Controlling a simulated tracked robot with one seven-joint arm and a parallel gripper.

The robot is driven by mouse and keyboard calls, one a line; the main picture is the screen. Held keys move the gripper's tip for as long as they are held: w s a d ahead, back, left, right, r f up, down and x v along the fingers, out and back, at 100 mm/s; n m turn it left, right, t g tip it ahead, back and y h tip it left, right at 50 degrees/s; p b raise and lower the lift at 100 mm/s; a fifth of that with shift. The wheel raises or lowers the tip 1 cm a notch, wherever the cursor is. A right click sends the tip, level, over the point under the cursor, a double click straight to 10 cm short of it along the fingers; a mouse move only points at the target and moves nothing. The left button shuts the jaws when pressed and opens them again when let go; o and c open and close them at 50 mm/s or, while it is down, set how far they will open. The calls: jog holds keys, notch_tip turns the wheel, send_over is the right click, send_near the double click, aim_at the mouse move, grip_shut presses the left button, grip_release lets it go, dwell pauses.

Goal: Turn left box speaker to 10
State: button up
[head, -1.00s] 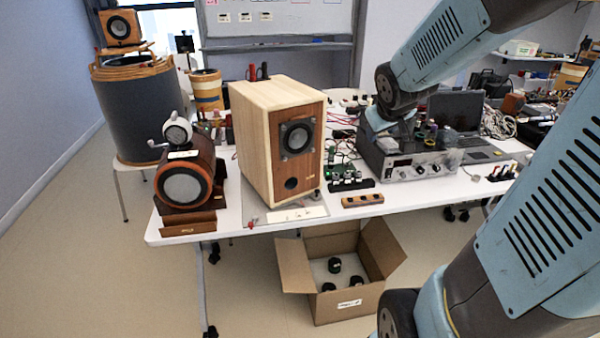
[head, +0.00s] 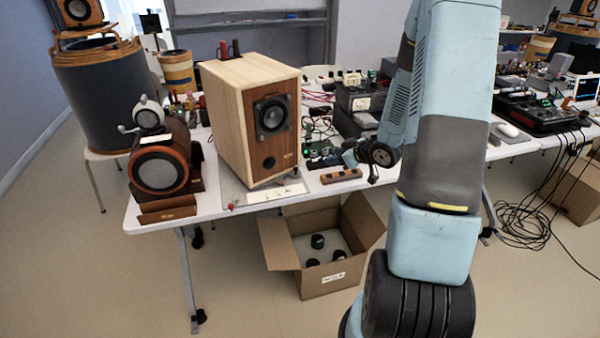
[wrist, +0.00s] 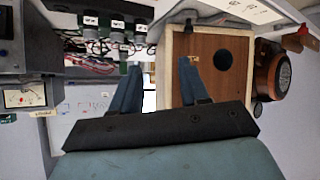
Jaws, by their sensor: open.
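The wooden box speaker (head: 255,130) stands upright on the table, left of centre in the head view, with a dark driver and a round port on its brown front. The wrist view, upside down, shows its front panel (wrist: 235,85) with the port. My gripper (wrist: 160,65) is open and empty, its two blue fingers apart in front of the speaker's side. In the head view it is small and partly hidden by my arm, right of the speaker. A wooden strip with dark knobs (head: 341,175) lies at the table's front edge. Labelled knobs (wrist: 117,28) show near the fingers.
A round speaker (head: 160,168) stands left of the box speaker. A white card (head: 278,193) lies before it. An open cardboard box (head: 330,272) with dark round pieces sits on the floor below. Electronics and cables crowd the table behind. My arm covers the table's right-middle.

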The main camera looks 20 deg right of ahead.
aim_at(301, 179)
notch_tip(301, 179, down, 5)
jog(key=s+a+y, duration=0.2)
jog(key=y, duration=0.1)
jog(key=shift+t, duration=0.3)
jog(key=x, duration=1.3)
jog(key=shift+w+a+r, duration=0.1)
jog(key=shift+w+a, duration=0.1)
jog(key=shift+a, duration=0.1)
jog(key=shift+c, duration=0.2)
grip_shut()
